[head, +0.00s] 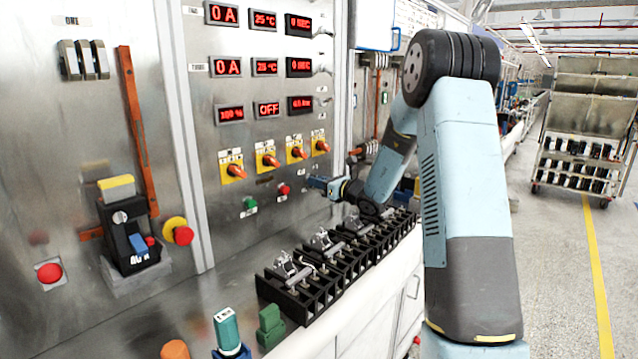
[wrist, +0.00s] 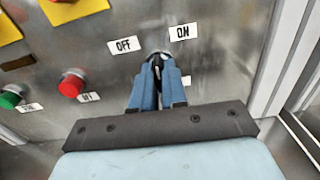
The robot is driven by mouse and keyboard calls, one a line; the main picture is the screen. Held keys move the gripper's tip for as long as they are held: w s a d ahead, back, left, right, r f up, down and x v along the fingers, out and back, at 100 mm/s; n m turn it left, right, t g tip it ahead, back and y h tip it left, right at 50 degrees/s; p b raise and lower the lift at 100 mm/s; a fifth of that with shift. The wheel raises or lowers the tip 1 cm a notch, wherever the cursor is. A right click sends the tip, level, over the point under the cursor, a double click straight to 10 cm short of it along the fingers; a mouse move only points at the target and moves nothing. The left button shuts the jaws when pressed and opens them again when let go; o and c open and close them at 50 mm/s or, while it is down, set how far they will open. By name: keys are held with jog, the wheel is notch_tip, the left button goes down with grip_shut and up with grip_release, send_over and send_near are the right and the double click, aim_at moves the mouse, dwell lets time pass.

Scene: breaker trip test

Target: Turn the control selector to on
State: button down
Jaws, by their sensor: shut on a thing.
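The control selector (wrist: 159,58) sits on the metal panel just below the OFF label (wrist: 125,45) and the ON label (wrist: 183,32). Only a small dark and silvery part of it shows between my fingers. In the wrist view my gripper (wrist: 158,66) has its blue fingers closed together on the selector. Which label the selector points at cannot be told. In the head view my gripper (head: 312,183) reaches the panel, right of the red button, and its fingertips hide the selector.
A green button (head: 250,203) and a red button (head: 284,189) sit left of my gripper. Several orange rotary switches (head: 268,159) are above. Black breaker units (head: 300,297) line the bench below my arm. A display (head: 267,109) reads OFF.

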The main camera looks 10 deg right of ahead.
jog(key=shift+w+d+r+m, duration=0.1)
jog(key=shift+r+m, duration=0.05)
jog(key=shift+m, duration=1.95)
jog(key=shift+w+d+r+m, duration=0.1)
jog(key=shift+m, duration=2)
jog(key=c, duration=1.2)
grip_release()
jog(key=shift+a+f, duration=0.1)
jog(key=shift+f, duration=0.1)
jog(key=shift+o, duration=0.2)
jog(key=shift+s, duration=0.15)
jog(key=v, duration=1.3)
jog(key=shift+s+d+f, duration=0.1)
jog(key=shift+s+d, duration=0.15)
